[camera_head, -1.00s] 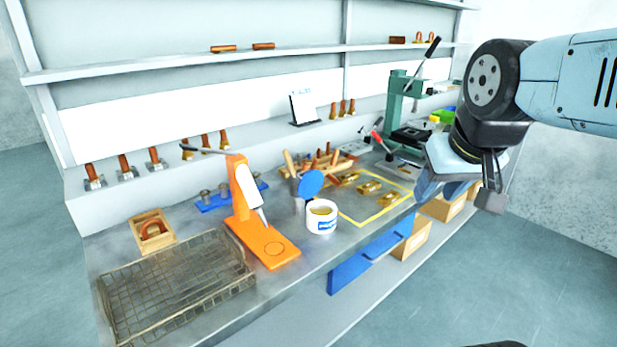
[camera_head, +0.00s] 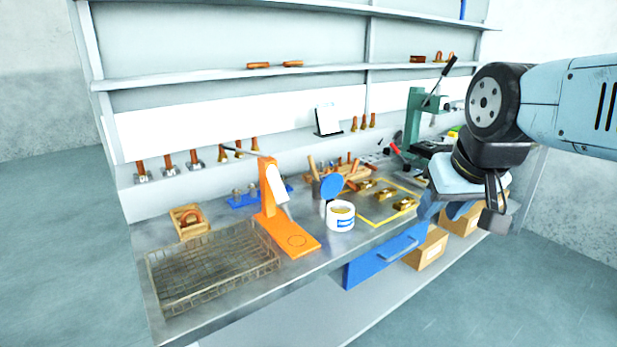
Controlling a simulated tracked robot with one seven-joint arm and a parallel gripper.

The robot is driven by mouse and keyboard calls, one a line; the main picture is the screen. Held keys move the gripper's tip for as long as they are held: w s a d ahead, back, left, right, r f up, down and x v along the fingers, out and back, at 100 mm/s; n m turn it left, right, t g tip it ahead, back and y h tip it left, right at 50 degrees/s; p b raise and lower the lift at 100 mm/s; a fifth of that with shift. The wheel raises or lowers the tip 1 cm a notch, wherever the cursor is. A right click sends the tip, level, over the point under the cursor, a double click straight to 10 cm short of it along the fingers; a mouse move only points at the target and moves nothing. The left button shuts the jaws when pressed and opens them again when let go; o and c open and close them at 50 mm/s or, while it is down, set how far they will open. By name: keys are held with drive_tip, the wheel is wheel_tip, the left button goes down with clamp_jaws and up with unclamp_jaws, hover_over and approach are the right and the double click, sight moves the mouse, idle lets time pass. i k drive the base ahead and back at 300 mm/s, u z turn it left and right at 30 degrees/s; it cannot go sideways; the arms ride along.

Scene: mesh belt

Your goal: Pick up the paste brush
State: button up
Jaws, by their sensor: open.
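A wooden handle (camera_head: 313,166) sticks up from a holder behind the blue round lid (camera_head: 331,186) on the bench. It may be the paste brush, but its bristles are hidden and I cannot be sure. A white paste pot (camera_head: 340,216) with a blue label and yellowish contents stands open in front of it, the lid raised at its back. My gripper (camera_head: 468,208) hangs at the right, in front of the bench's right part. It is open, holds nothing visible, and is well apart from the handle and pot.
An orange stand (camera_head: 272,200) is left of the pot, with a wire mesh basket (camera_head: 212,268) at the front left. A yellow-framed area (camera_head: 372,222) with brass parts lies right of the pot. A green press (camera_head: 415,120) stands behind my arm. A blue drawer (camera_head: 385,259) is below the bench.

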sight(310, 159)
drive_tip(key=i, duration=0.85)
drive_tip(key=z, duration=0.05)
